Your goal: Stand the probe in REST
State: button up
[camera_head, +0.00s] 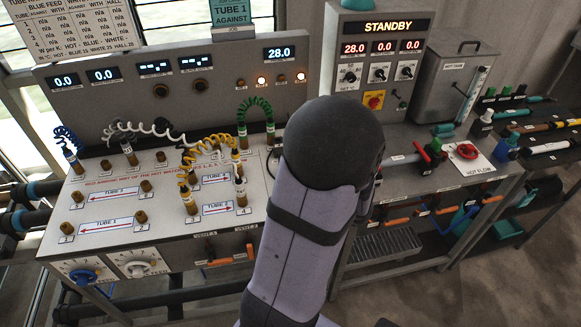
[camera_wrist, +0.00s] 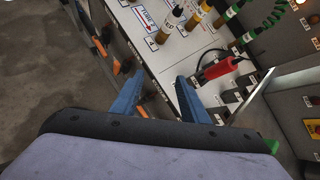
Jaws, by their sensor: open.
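The probe (camera_wrist: 221,67), which I take to be the red-handled piece with a black cable, shows in the wrist view at the panel's right part. It looks tilted or lying among small dark blocks with white labels. My gripper (camera_wrist: 160,78) is open and empty, its two blue fingers apart over the panel's front edge, left of the probe and apart from it. I cannot read a REST label in either view. In the head view my arm hides the gripper and the probe; only a bit of black cable (camera_head: 271,158) shows.
The sloping panel (camera_head: 110,205) carries several brass sockets and plugs with blue, white, yellow and green coiled leads. A STANDBY control box (camera_head: 382,60) and a hot tank (camera_head: 450,80) stand behind, right. Orange-handled valves (camera_head: 400,222) line the front.

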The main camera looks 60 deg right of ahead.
jog(key=d+r+m+h, duration=0.4)
jog(key=d+m, duration=0.4)
jog(key=shift+t, duration=0.3)
jog(key=shift+w+r, duration=0.1)
jog(key=shift+b+x, duration=2.9)
jog(key=shift+x, duration=2.05)
grip_shut()
